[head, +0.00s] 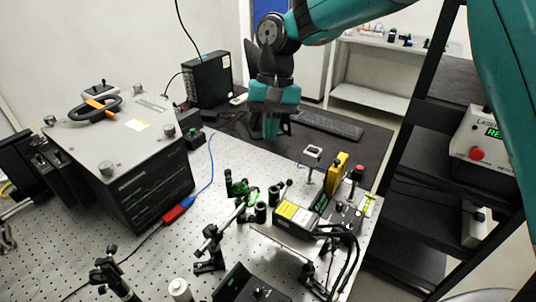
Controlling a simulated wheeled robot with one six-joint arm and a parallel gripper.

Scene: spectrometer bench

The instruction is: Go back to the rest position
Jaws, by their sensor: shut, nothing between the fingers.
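My gripper (268,132) is in the head view, a little above the centre, at the end of my teal arm. It points down over the far part of the bench, near the dark mat (365,150). Its fingers are shut with nothing between them. It is apart from the optics below it.
The perforated bench (222,173) holds a grey instrument box (125,165), a black box (207,80), a keyboard (328,124), green optics (238,187) and a yellow-labelled module (297,215). A black rack (405,185) with a laser controller (484,145) stands at right.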

